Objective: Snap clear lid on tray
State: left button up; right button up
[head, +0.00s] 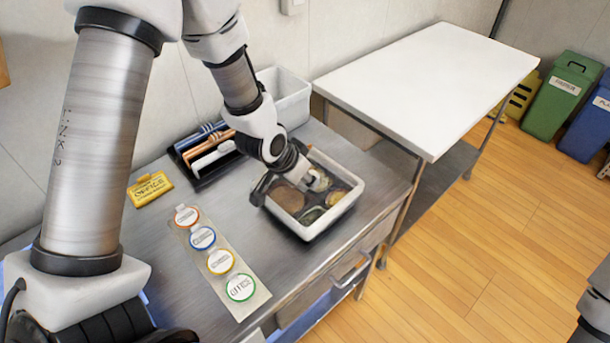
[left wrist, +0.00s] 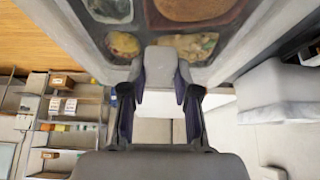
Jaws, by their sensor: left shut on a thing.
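The bento tray (head: 351,197) stands near the right edge of the steel table, with dark compartments of food in it. A pale, translucent rim runs around the food; I take it for the clear lid (head: 332,162), but its seam with the tray cannot be made out. My left gripper (head: 262,190) is at the tray's left side, its wrist hiding part of the far side. In the left wrist view my left gripper (left wrist: 160,68) is shut at the pale rim, with food compartments beyond it. My right gripper is not in view.
A black holder (head: 197,183) with coloured sticks and a white bin (head: 291,98) stand behind the tray. A yellow label block (head: 149,189) and a strip of round stickers (head: 238,300) lie to the left. A white-topped table (head: 430,80) stands at right.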

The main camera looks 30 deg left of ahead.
pick_arm(q)
jog(key=shift+f, duration=0.3)
jog(key=shift+f+b, duration=0.7)
jog(key=shift+f, duration=0.25)
jog(key=shift+f, duration=0.15)
dwell(0.4)
jog(key=o, duration=1.6)
notch_tip(320, 180, up, 8)
jog(key=p, duration=0.7)
